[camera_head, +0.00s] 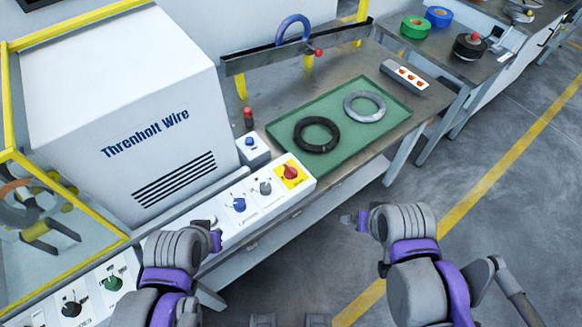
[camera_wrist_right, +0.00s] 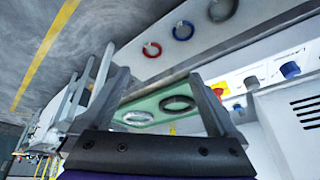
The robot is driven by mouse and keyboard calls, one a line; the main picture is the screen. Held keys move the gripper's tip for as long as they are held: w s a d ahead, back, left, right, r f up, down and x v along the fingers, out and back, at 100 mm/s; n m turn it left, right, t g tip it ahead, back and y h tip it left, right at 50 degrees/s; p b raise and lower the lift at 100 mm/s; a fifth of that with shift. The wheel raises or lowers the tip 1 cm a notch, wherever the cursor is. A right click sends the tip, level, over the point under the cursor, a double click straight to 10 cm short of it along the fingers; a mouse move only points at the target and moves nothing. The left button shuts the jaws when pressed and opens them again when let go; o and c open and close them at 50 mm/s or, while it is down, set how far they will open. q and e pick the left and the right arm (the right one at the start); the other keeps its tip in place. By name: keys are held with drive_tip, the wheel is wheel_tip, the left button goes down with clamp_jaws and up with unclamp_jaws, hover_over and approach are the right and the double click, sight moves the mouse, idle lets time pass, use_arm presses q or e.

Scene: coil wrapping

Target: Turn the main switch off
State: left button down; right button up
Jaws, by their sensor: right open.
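The main switch appears to be the red rotary knob on a yellow plate (camera_head: 290,172), at the right end of the white control panel (camera_head: 264,209). Its handle direction is too small to read surely. The red knob and yellow plate also show in the right wrist view (camera_wrist_right: 221,88), just right of the right-hand finger. My right gripper (camera_head: 352,220) is open and empty, to the right of and below the switch in the head view. In the wrist view its fingers (camera_wrist_right: 158,85) stand wide apart. My left gripper (camera_head: 213,237) is near the panel's lower left; its jaws are unclear.
A grey knob (camera_head: 265,187) and a blue knob (camera_head: 238,204) sit beside the switch. A green mat (camera_head: 340,150) holds a black coil (camera_head: 316,135) and a grey coil (camera_head: 364,106). A large white machine (camera_head: 125,100) stands left. The floor right of the bench is clear.

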drive_tip(key=w+a+r+m+g, duration=0.1)
drive_tip(key=w+a+r+m, duration=0.1)
drive_tip(key=w+a, duration=0.3)
drive_tip(key=w+a+r+m+g, duration=0.1)
drive_tip(key=w+a+r+m, duration=0.15)
drive_tip(key=w, duration=0.45)
drive_tip(key=m+g+b, duration=0.2)
drive_tip(key=m+g, duration=0.1)
drive_tip(key=m, duration=0.2)
hover_over(291, 168)
drive_tip(key=f, duration=0.1)
wheel_tip(291, 168, down, 11)
drive_tip(key=shift+r, duration=0.1)
drive_tip(key=c, duration=1.4)
